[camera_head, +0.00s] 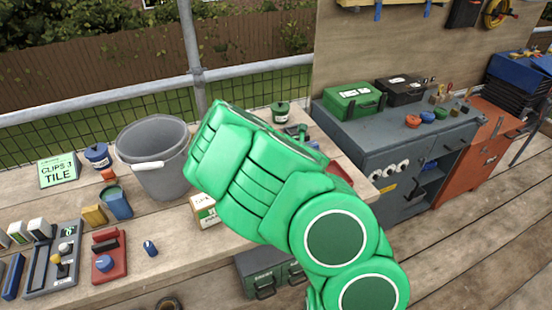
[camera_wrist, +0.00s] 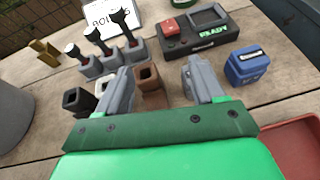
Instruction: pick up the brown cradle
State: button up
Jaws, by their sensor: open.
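The brown cradle (camera_wrist: 151,91) is a small, square, open-topped block on the wooden bench in the wrist view. My gripper (camera_wrist: 158,68) is open, with one grey finger on each side of the cradle in the picture. The cradle shows between the fingers, nearer the left one, and its lower part is cut off by my gripper's green front bar. I cannot tell whether a finger touches it. In the head view my green arm covers this part of the bench, and neither the cradle nor the fingers show.
Left of the brown cradle are a black cradle (camera_wrist: 78,101) and a pale one (camera_wrist: 104,85). Black-topped tools stand in grey holders (camera_wrist: 110,62) behind. A dark READY device (camera_wrist: 197,32) and blue box (camera_wrist: 246,65) are beyond the right finger. A red tray (camera_wrist: 297,148) is at right.

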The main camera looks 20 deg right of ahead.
jog(key=shift+w+a+f+n+y, duration=0.15)
jog(key=shift+a+f+n+y, duration=0.55)
jog(key=shift+a+n, duration=0.25)
jog(key=shift+x, duration=1.3)
jog(key=shift+w+f, duration=0.4)
jog(key=shift+w+a+f, duration=0.15)
jog(key=shift+w+f, duration=0.05)
jog(key=shift+w, duration=0.25)
jog(key=shift+w+a+f, duration=0.15)
jog(key=shift+w+f, duration=0.1)
jog(key=shift+w, duration=0.2)
jog(key=shift+x, duration=1.05)
jog(key=shift+c, duration=0.3)
jog(key=c, duration=1)
